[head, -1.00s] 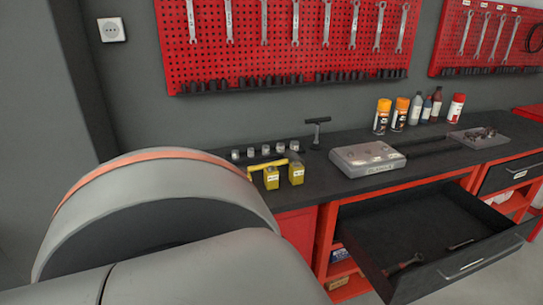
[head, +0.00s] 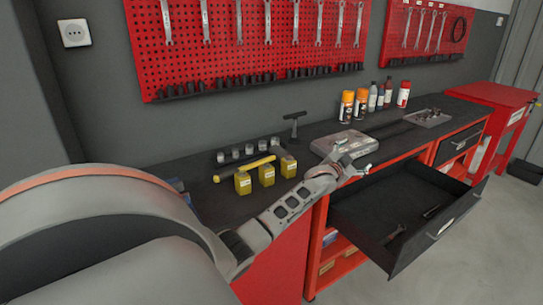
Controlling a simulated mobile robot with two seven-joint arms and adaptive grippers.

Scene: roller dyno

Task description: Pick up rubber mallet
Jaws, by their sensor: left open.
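I cannot tell for sure which thing is the rubber mallet. In the open drawer, a dark tool (head: 394,235) lies near the front, too small to make out. My left gripper (head: 366,163) is open and appears empty. It is at the bench's front edge, in front of the grey case and above the drawer's left rear corner, apart from both tools. My right gripper is not in view.
The grey case (head: 343,140) and a black T-shaped stand (head: 294,125) are on the workbench (head: 215,205). Spray cans and bottles (head: 361,103) stand at the back. The open drawer (head: 440,236) juts out and holds another small tool (head: 431,211).

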